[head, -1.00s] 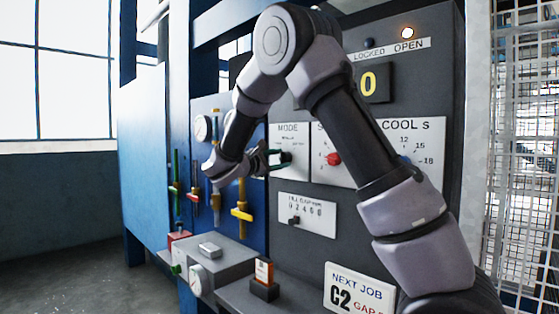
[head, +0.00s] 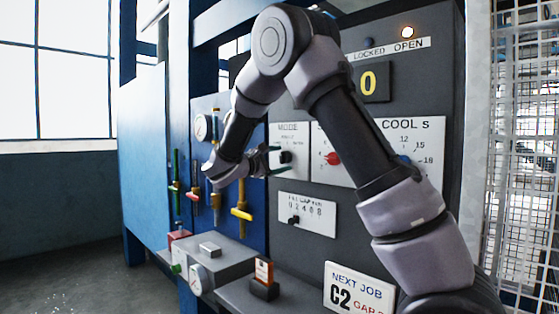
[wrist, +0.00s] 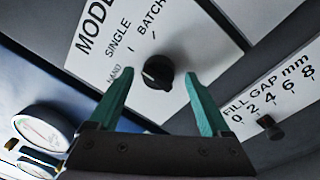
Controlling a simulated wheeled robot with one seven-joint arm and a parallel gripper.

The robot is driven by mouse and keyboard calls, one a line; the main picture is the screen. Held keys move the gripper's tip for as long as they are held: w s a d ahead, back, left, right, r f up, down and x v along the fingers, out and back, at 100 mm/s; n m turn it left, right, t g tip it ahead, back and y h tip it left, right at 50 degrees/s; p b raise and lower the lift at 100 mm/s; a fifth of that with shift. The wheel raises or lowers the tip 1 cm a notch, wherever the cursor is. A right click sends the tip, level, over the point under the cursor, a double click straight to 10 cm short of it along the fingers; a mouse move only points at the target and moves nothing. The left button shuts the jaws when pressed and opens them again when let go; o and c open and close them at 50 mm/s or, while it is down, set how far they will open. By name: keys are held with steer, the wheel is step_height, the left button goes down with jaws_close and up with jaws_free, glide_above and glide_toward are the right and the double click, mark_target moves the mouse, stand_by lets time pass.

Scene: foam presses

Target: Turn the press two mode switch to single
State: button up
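The mode switch is a black knob (wrist: 158,72) on a white plate (wrist: 180,30) marked MODE, with HAND, SINGLE and BATCH around it. It also shows in the head view (head: 285,157), partly behind my gripper. In the head view my gripper (head: 283,160) is at the mode plate.
A fill gap slider (wrist: 268,124) sits on its own plate just right of my gripper in the wrist view. A red knob (head: 333,159) is right of the mode plate. Gauges and a yellow valve handle (head: 241,213) are on the blue panel at left.

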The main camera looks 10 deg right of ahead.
steer(key=v, duration=1)
steer(key=shift+s+a, duration=0.25)
steer(key=shift+a, duration=0.1)
